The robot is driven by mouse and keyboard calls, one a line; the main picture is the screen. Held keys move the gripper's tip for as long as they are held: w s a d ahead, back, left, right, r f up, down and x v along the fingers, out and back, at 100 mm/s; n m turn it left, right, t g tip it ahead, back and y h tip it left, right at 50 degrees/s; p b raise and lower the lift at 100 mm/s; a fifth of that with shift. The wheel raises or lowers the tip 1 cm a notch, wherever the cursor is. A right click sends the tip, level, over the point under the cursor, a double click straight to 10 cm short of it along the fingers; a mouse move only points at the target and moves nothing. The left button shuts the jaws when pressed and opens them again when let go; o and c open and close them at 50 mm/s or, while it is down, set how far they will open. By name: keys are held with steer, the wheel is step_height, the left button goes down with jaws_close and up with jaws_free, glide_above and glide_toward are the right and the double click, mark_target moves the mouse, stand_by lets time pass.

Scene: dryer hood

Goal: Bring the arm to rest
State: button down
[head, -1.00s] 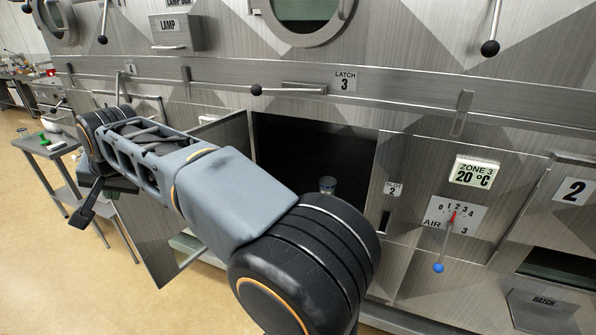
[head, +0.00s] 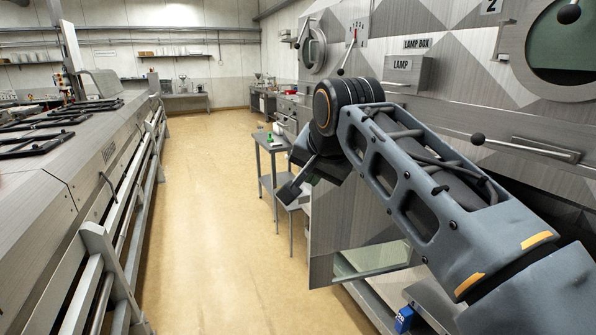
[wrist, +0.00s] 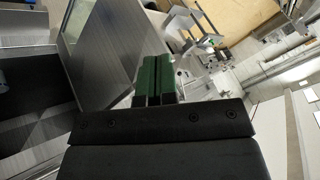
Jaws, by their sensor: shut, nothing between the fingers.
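My gripper (wrist: 156,68) shows in the wrist view with its two green fingers side by side and closed together, nothing between them. In the head view my arm reaches from the lower right toward the middle, with its wrist end bent down above the open hatch door. The fingertips are hard to make out there. The open door (head: 330,222) hangs out from the machine front below my arm. In the wrist view a metal panel (wrist: 105,55) lies just left of the fingers; whether they touch cannot be told.
A small steel table (head: 268,143) with small items stands beyond my wrist. A long machine with rails (head: 100,245) runs along the left. The tan floor aisle (head: 205,200) between is clear. The lamp box (head: 411,72) and a latch lever (head: 520,147) jut from the machine front.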

steer(key=s+d+f+n+g, duration=0.1)
steer(key=s+d+f, duration=0.2)
steer(key=f, duration=0.5)
steer(key=s+d+f+n+g+h, duration=0.1)
steer(key=s+d+f+n, duration=0.1)
steer(key=s+f, duration=0.4)
steer(key=s+d+f+n+g, duration=0.1)
steer(key=s+d+f, duration=0.3)
steer(key=f, duration=0.8)
steer(key=shift+s+f+n, duration=0.2)
steer(key=shift+s+n, duration=0.2)
steer(key=shift+n, duration=0.3)
